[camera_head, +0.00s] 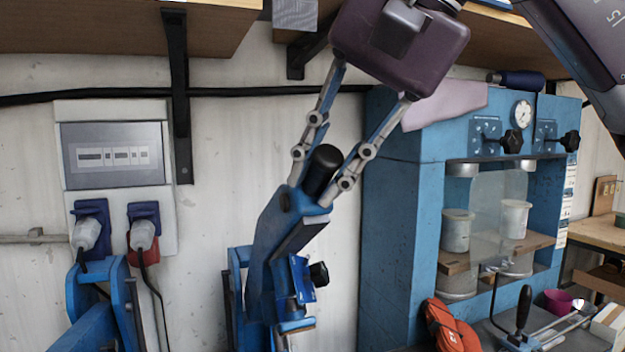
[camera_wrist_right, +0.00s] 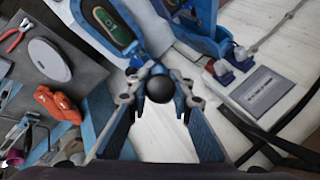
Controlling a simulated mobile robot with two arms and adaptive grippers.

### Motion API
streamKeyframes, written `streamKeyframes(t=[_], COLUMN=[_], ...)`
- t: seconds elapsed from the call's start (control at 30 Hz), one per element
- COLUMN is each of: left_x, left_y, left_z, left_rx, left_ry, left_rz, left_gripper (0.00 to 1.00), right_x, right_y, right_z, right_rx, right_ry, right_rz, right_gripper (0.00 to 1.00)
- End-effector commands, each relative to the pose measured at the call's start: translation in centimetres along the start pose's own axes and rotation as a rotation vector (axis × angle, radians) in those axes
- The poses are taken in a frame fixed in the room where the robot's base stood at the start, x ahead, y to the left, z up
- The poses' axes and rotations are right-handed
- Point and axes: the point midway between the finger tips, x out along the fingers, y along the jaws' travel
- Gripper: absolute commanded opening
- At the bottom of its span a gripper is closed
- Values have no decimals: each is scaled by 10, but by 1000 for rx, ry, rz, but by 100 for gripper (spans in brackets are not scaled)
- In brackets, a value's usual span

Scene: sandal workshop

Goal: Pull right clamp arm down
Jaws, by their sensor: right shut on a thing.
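The right clamp arm (camera_head: 269,241) is a blue metal lever with a black knob (camera_head: 321,170) at its top. It stands raised, leaning slightly right, in front of the white wall. My right gripper (camera_head: 310,184) reaches down from above, and its two fingers are shut around the knob, one on each side. In the right wrist view, the round black knob (camera_wrist_right: 160,88) sits between the fingertips. A blue part with a green sole-shaped pad (camera_wrist_right: 108,27) shows beyond it. The lower end of the clamp is cut off in the head view. My left gripper is not in view.
Another blue clamp part (camera_head: 92,325) stands at the lower left, near a wall socket box (camera_head: 113,185). A blue press (camera_head: 395,240) stands close on the right. A wooden shelf (camera_head: 110,35) with a black bracket (camera_head: 177,100) hangs above left. An orange item (camera_head: 450,325) lies by the press.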

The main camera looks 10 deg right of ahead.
Motion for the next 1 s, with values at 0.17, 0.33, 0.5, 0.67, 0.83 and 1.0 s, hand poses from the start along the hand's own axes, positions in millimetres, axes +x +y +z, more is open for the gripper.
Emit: streamKeyframes(t=[0.17, 0.33, 0.5, 0.67, 0.83, 1.0], left_x=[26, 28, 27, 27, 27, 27], left_y=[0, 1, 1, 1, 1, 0], left_z=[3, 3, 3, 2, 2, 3], left_rx=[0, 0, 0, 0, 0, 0], left_ry=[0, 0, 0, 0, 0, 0], left_rz=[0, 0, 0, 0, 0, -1], left_gripper=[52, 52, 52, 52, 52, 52], right_x=[10, 8, 7, 7, 7, 7], right_y=[17, 20, 19, 19, 19, 19], right_z=[14, 17, 17, 17, 17, 17], right_rx=[-10, -11, -10, -10, -10, -10], right_ry=[25, 34, 35, 36, 35, 35], right_rz=[-23, -31, -31, -32, -32, -32], right_gripper=[0, 0, 0, 25, 36, 36])
